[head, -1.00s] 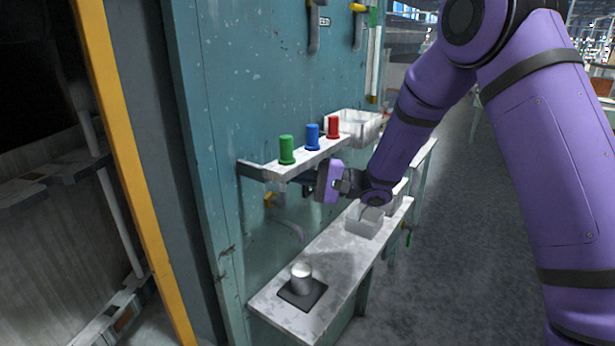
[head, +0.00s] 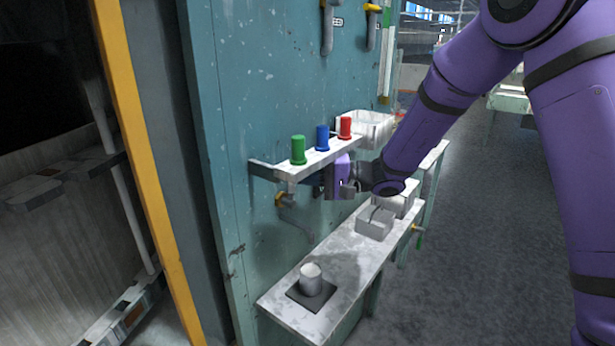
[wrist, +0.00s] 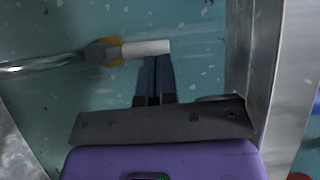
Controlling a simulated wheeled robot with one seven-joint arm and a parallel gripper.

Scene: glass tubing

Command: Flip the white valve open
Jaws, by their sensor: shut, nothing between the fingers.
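The white valve handle (wrist: 146,48) shows in the wrist view as a short white bar, sticking out rightward from a yellow-and-grey fitting (wrist: 112,51) on the teal wall. A metal pipe (wrist: 38,64) runs left from the fitting. My gripper (wrist: 155,58) has its dark fingers together and empty, with the tips right at the lower edge of the handle; I cannot tell whether they touch. In the head view, my gripper (head: 318,187) is under the upper shelf near the wall, right of the yellow fitting (head: 280,198). The white handle cannot be made out there.
The upper shelf (head: 325,158) holds green (head: 298,150), blue (head: 322,138) and red (head: 345,128) bottles close above my gripper. The lower shelf (head: 335,262) bears a metal cup (head: 311,280) on a dark pad and grey bins (head: 375,226).

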